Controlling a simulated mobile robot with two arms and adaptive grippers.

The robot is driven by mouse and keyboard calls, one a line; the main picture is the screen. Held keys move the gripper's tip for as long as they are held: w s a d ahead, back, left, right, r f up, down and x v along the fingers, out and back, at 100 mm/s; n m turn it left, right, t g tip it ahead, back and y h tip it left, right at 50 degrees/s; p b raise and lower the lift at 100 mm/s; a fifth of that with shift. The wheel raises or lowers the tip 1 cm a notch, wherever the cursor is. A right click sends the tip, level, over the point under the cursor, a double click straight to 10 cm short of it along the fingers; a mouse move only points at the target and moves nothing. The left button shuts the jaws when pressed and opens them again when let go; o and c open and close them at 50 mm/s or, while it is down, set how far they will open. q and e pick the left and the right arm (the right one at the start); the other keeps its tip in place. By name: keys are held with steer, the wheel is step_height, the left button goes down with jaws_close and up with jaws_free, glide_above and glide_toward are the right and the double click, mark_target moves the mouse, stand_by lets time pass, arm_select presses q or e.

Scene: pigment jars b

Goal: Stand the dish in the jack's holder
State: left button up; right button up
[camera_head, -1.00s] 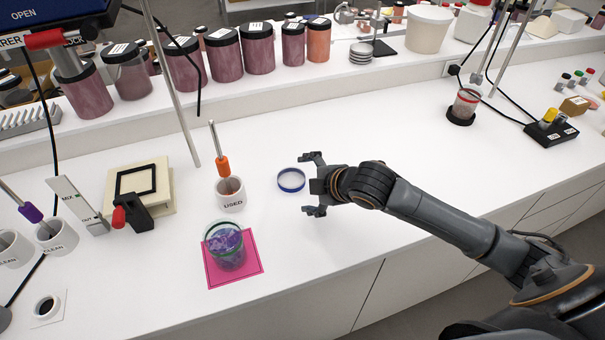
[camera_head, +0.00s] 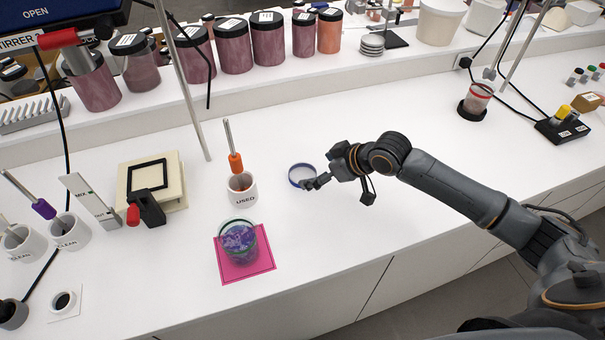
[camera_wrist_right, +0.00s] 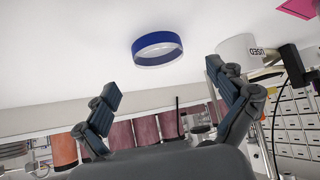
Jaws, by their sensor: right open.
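The dish, a shallow round piece with a blue rim (camera_head: 293,180), lies on the white bench right of the USED cup. In the right wrist view the dish (camera_wrist_right: 158,48) is beyond and between the fingertips, apart from them. My right gripper (camera_head: 342,190) is open and empty just right of the dish, one finger overlapping its edge in the head view; the fingers also show in the wrist view (camera_wrist_right: 163,78). What looks like the jack (camera_head: 176,172), a cream block with a black frame and a red-knobbed black part (camera_head: 149,208), stands left of the USED cup. My left gripper is out of view.
The USED cup (camera_head: 242,197) holds an orange-handled tool. A jar of purple pigment (camera_head: 239,240) stands on a pink mat (camera_head: 256,268) in front. A thin metal rod (camera_head: 187,88) rises behind.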

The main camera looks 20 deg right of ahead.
mark_target(298, 174)
steer(key=p+x, duration=0.1)
steer(key=x, duration=0.4)
steer(key=shift+w+p, duration=0.15)
steer(key=shift+p, duration=0.2)
steer(key=shift+w+f, duration=0.1)
steer(key=shift+f, duration=0.1)
steer(key=shift+c, duration=0.5)
steer(key=c, duration=0.8)
steer(key=shift+c, duration=0.4)
